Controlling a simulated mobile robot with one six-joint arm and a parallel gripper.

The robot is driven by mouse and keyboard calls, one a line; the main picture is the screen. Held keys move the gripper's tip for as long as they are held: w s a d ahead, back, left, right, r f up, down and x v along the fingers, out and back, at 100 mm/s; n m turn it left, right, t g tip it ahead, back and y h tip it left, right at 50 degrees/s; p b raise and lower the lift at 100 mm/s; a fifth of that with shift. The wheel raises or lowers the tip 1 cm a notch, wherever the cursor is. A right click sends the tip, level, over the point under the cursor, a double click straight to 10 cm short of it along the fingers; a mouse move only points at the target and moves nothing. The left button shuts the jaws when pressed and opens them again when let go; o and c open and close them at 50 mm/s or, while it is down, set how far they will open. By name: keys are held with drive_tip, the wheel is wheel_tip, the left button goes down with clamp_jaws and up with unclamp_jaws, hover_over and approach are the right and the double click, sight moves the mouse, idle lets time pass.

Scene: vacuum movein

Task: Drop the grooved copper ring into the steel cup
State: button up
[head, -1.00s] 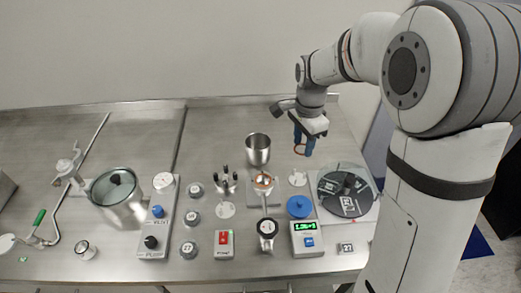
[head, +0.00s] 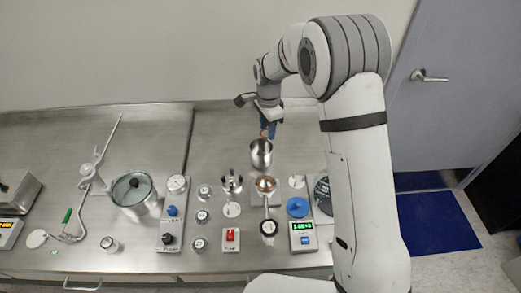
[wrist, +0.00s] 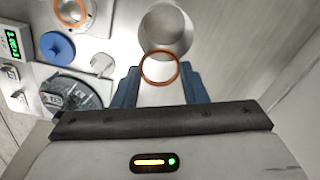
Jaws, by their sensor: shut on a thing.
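My gripper (wrist: 160,78) is shut on the copper ring (wrist: 160,57), which spans the gap between its two blue fingers in the wrist view. The grooves are too small to make out. The steel cup (wrist: 166,28) stands open and upright just beyond the ring, and the ring's far edge overlaps the cup's near part in the picture. In the head view, my gripper (head: 268,131) is just behind and above the steel cup (head: 261,155). The ring is mostly hidden there. How high the ring is above the rim cannot be told.
A flange stand with a copper-coloured face (head: 266,184) is in front of the cup. A blue disc (head: 298,207), a green-display gauge (head: 304,236) and a red-switch box (head: 231,239) stand nearer the front.

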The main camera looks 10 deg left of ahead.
wheel_tip(320, 180, down, 6)
drive_tip(key=b, duration=0.3)
drive_tip(key=shift+r, duration=0.1)
drive_tip(key=o, duration=1.1)
drive_tip(key=shift+c, duration=0.2)
wheel_tip(320, 180, up, 8)
drive_tip(key=b, duration=0.1)
drive_tip(key=shift+b, duration=0.3)
